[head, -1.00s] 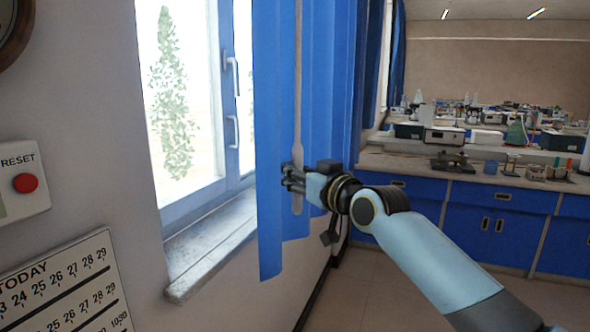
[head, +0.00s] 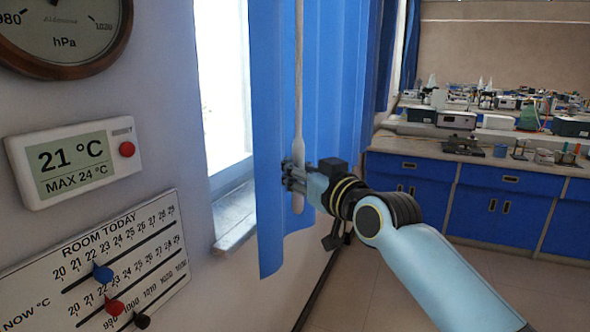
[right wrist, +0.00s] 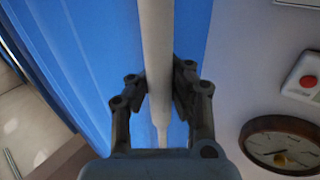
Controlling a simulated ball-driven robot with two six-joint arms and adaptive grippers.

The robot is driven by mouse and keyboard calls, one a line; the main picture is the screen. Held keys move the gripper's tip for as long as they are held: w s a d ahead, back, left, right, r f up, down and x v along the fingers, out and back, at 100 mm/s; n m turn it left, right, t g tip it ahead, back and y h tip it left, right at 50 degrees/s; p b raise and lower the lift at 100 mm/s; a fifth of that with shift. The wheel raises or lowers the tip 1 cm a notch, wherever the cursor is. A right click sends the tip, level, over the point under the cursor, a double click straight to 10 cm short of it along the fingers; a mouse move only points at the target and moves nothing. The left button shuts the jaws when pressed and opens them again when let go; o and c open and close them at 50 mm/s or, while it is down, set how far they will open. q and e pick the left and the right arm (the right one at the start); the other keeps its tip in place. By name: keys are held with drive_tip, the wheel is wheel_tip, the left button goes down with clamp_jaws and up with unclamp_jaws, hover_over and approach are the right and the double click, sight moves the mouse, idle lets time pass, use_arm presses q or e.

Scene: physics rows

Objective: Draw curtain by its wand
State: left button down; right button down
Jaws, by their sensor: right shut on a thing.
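The blue curtain (head: 335,80) hangs in folds over the right part of the window, its left edge lying over the pane. A pale wand (head: 298,95) hangs upright in front of it, with a thicker lower end. My right gripper (head: 290,177) is shut on the wand near that lower end. In the right wrist view the wand (right wrist: 157,60) runs between the two fingers (right wrist: 160,95), with the curtain (right wrist: 90,50) behind. My left gripper is not in view.
The window (head: 222,80) has a sill (head: 235,215) below it. On the wall at left are a round gauge (head: 65,30), a thermometer box (head: 75,160) and a slider board (head: 110,265). Blue lab benches (head: 495,215) with equipment stand at the right, beyond open floor.

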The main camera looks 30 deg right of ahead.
drive_tip(key=shift+s+f, duration=0.15)
drive_tip(key=shift+f, duration=0.3)
drive_tip(key=c, duration=1.7)
unclamp_jaws()
drive_tip(key=shift+c, duration=0.2)
drive_tip(key=o, duration=0.4)
drive_tip(key=shift+s+r, duration=0.4)
drive_tip(key=shift+s, duration=0.15)
drive_tip(key=shift+o, duration=1)
drive_tip(key=shift+a, duration=0.1)
drive_tip(key=shift+w, duration=0.35)
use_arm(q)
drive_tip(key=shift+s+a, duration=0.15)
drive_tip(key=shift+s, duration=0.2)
use_arm(e)
drive_tip(key=s+d, duration=0.1)
drive_tip(key=s, duration=1.1)
drive_tip(key=shift+d, duration=0.2)
